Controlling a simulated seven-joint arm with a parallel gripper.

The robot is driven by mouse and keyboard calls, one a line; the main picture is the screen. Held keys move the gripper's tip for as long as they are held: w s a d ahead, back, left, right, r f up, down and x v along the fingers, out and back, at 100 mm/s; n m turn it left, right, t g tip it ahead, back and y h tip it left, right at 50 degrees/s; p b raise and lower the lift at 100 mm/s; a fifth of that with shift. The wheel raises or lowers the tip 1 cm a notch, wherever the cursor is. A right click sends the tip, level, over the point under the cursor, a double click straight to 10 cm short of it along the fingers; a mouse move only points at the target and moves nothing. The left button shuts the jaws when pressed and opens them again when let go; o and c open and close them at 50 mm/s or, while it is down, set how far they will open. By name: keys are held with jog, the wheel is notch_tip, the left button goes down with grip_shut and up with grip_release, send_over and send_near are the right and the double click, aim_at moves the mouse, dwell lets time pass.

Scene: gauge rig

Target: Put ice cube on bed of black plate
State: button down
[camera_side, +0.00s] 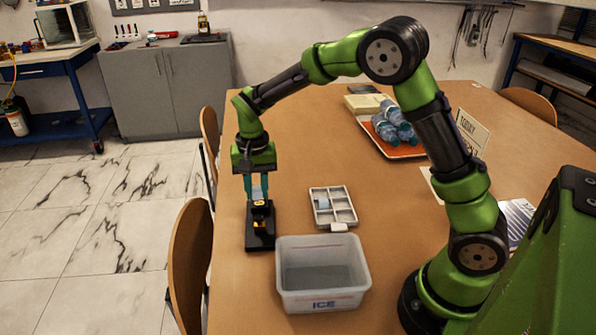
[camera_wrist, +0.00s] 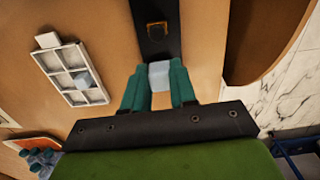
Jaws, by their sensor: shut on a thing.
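My gripper (camera_side: 257,195) points down at the left side of the table, its teal fingers shut on a pale ice cube (camera_wrist: 159,76). The cube also shows between the fingers in the side view (camera_side: 258,191). The black plate (camera_side: 260,240) lies on the table under and in front of the gripper. It carries a small black and yellow part (camera_side: 262,209). In the wrist view the plate (camera_wrist: 150,12) runs up from behind the cube, with a yellow-edged square on it. I cannot tell whether the cube touches the plate; the fingers hide part of that area.
A white compartment tray (camera_side: 345,216) right of the plate holds another pale cube (camera_wrist: 83,80). A clear bin marked ICE (camera_side: 322,301) stands in front. An orange tray (camera_side: 402,152) with bottles is at the back. Chairs (camera_side: 190,262) line the left edge.

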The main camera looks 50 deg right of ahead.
aim_at(259, 211)
jog(key=shift+f, duration=3.55)
jog(key=shift+f, duration=0.15)
jog(key=c, duration=0.9)
grip_release()
